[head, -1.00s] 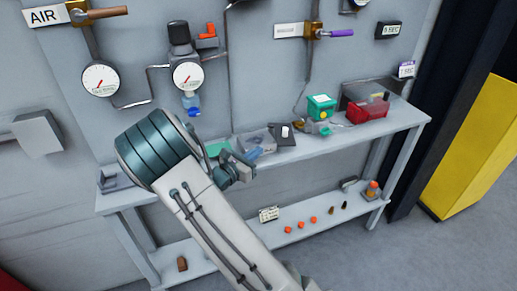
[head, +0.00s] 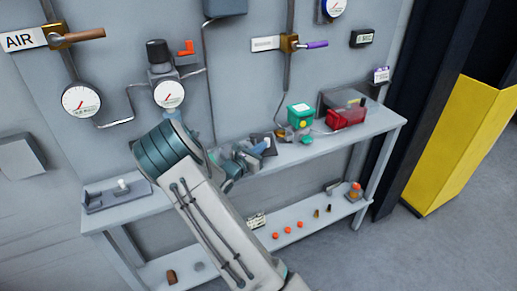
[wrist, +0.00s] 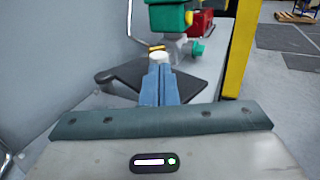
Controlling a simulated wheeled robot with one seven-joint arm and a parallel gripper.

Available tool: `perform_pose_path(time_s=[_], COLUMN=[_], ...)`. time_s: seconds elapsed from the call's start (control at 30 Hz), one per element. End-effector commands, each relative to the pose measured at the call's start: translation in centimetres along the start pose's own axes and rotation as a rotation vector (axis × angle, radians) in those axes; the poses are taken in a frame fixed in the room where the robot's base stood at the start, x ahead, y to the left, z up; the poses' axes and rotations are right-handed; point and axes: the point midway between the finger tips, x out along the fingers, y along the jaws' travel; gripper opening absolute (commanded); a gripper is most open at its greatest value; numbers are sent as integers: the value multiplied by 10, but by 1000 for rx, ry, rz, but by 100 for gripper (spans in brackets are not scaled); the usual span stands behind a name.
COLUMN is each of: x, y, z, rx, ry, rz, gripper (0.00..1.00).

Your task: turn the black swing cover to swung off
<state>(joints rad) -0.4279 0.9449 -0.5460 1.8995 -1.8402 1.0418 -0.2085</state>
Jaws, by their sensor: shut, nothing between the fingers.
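The black swing cover (wrist: 195,80) is a dark flat plate on the bench in the wrist view, partly hidden by my fingers. In the head view, a small dark part of it (head: 257,138) shows behind my gripper. A pale round knob (wrist: 160,57) stands at the cover, just beyond my fingertips. I cannot tell whether they touch it. My gripper (wrist: 160,70) has its two blue fingers together with nothing between them. It also shows in the head view (head: 262,147), low over the bench beside the cover.
A green actuator box (head: 301,115) and a red box (head: 346,118) stand right of the cover on the bench (head: 372,128). The panel with gauges and pipes rises behind. A grey fixture (head: 118,196) sits at the bench's left end. Small parts lie on the lower shelf.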

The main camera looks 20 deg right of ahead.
Motion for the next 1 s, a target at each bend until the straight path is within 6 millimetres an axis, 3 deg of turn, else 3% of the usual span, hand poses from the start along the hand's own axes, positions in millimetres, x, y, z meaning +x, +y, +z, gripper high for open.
perform_pose_path(time_s=[0.3,0.67,0.87,1.0], x=[13,10,-12,-41], y=[-9,-8,-10,-16], z=[-1,0,1,-3], rx=[1,0,-1,1], ry=[0,0,1,2], rz=[-2,0,-6,-12], gripper=[0,0,0,0])
